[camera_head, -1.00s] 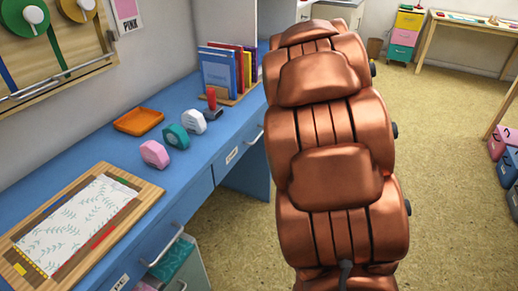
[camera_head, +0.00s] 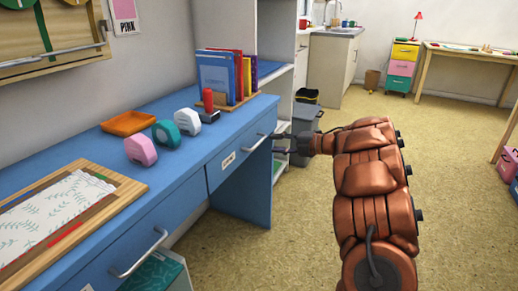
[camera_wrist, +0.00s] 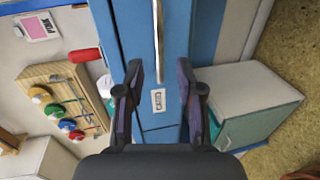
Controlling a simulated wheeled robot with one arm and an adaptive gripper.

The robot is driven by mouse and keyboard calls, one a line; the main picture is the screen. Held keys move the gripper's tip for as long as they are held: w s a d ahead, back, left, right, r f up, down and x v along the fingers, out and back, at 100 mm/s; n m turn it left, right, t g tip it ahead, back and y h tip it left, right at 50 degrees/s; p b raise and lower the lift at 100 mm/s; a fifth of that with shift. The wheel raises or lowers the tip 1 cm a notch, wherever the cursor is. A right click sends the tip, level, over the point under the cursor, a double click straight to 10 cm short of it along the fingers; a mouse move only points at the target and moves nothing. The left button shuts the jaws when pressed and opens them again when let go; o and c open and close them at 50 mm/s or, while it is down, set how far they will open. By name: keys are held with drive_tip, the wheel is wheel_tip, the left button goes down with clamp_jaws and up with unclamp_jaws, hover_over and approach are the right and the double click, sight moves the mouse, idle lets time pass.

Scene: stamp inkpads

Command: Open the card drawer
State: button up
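A blue drawer front (camera_head: 240,158) with a small white label (camera_head: 228,161) and a metal bar handle (camera_head: 253,145) is at the desk's right end. The drawer looks closed. The label's word is too small to read surely. In the wrist view, turned sideways, the handle (camera_wrist: 157,38) runs up and down, with the label (camera_wrist: 158,99) below it. My gripper (camera_wrist: 159,68) is open and empty, its fingers either side of the handle's line. In the head view my gripper (camera_head: 290,145) is to the right of the handle, apart from it.
Another handled drawer (camera_head: 120,235) is nearer on the left. Pink (camera_head: 140,149), teal (camera_head: 166,133) and white (camera_head: 188,121) dispensers, an orange tray (camera_head: 129,123) and books (camera_head: 216,75) are on the desktop. A grey bin (camera_head: 305,115) stands behind my gripper.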

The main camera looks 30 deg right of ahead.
sight(259, 143)
drive_tip(key=b+x, duration=0.1)
drive_tip(key=x, duration=0.6)
drive_tip(key=shift+w+a+b, duration=0.1)
drive_tip(key=shift+w+b, duration=0.05)
drive_tip(key=shift+b, duration=0.2)
clamp_jaws()
idle(0.4)
